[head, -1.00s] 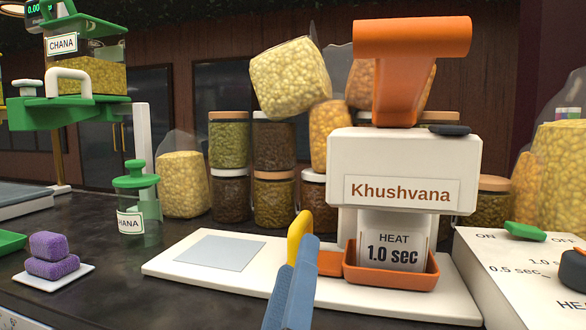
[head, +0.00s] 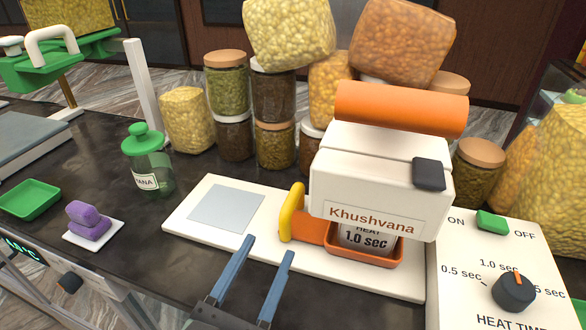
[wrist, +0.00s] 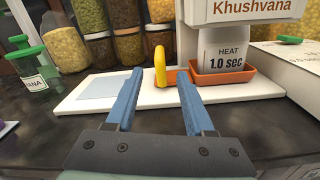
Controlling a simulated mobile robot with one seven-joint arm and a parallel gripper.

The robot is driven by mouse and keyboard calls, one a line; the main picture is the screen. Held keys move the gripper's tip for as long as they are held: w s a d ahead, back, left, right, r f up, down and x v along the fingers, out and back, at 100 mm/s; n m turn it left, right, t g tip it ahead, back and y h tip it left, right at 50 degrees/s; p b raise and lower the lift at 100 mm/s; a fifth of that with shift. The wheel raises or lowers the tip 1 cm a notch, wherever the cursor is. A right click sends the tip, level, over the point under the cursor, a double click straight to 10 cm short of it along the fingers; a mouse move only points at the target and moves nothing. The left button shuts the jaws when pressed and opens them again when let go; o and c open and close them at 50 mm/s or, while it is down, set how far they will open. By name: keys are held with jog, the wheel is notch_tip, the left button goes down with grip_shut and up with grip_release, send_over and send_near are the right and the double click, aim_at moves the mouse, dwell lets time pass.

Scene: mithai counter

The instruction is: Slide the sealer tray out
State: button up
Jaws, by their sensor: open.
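The sealer tray (head: 375,260) is a shallow orange tray under the white Khushvana sealer (head: 378,185); it also shows in the wrist view (wrist: 225,79). A white pouch marked "HEAT 1.0 sec" (head: 366,238) stands in it. A yellow upright handle (head: 292,212) joins the tray's left side by an orange bar; it also shows in the wrist view (wrist: 160,66). My gripper (head: 269,246) is open and empty, its blue fingers in front of the handle and apart from it. In the wrist view the handle appears between the fingertips, farther off.
The white base (head: 190,222) has a grey plate (head: 227,208) at left. A control box (head: 480,270) with a green switch and dark knob stands at right. Jars and bags crowd behind. A green-lidded jar (head: 148,165) and purple blocks (head: 88,220) sit left. Dark counter is free between.

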aim_at(287, 207)
jog(key=p+x, duration=0.3)
jog(key=x, duration=0.9)
jog(key=shift+w+f, duration=0.1)
jog(key=shift+w, duration=0.3)
grip_shut()
dwell(0.8)
